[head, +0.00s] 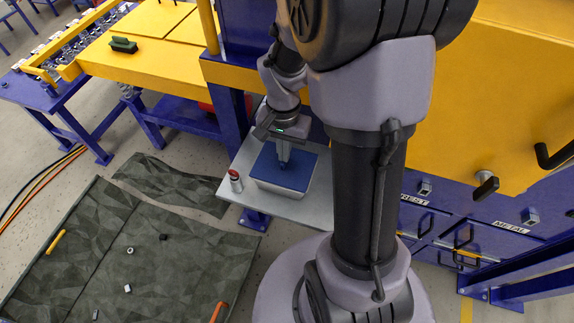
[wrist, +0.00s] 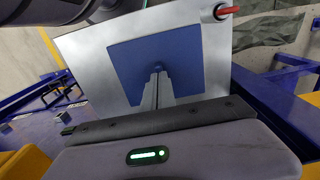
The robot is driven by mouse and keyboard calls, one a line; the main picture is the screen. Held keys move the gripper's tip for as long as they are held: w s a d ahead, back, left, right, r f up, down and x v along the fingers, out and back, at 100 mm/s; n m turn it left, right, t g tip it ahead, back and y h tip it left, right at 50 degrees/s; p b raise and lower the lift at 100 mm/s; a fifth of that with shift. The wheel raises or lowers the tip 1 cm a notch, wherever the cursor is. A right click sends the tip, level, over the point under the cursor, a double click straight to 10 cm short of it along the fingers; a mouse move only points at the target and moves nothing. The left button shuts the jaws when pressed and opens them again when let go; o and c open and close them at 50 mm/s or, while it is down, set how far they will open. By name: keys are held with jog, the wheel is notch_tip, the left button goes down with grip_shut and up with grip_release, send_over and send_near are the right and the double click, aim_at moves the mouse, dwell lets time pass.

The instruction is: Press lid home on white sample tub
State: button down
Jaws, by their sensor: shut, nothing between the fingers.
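The white sample tub (head: 283,190) stands on a grey shelf, with its blue lid (head: 302,172) lying on top. In the wrist view the lid (wrist: 124,64) shows as a flat blue rectangle and hides the tub walls. My gripper (head: 283,160) points down over the lid, fingers shut and empty. In the wrist view the fingertips (wrist: 158,72) appear at or just above the lid, near its middle. I cannot tell if they touch it, nor whether the lid is fully seated.
The grey shelf (head: 240,191) also holds a red-topped cylinder (head: 235,180) left of the tub. Blue frame posts and a yellow machine panel (head: 500,90) stand close around. Dark mats (head: 130,250) with small loose pieces lie on the floor at left. A green-handled item (head: 124,45) rests on the yellow table.

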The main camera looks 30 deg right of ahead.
notch_tip(320, 180, up, 7)
jog(key=p, duration=0.5)
jog(key=shift+p, duration=0.4)
jog(key=s+a+r+n+t+y, duration=0.1)
jog(key=s+a+r+n+t, duration=0.2)
jog(key=s+a+r, duration=0.2)
jog(key=s+a+r+n+t+y, duration=0.1)
jog(key=s+a+r+n+t, duration=0.1)
jog(key=s+a+r, duration=0.4)
jog(key=a+r+n, duration=0.1)
jog(key=a+r, duration=0.2)
jog(key=r, duration=0.3)
jog(key=shift+s+a+r+t, duration=0.15)
jog(key=shift+a+r+t, duration=0.15)
jog(key=shift+r+t, duration=0.1)
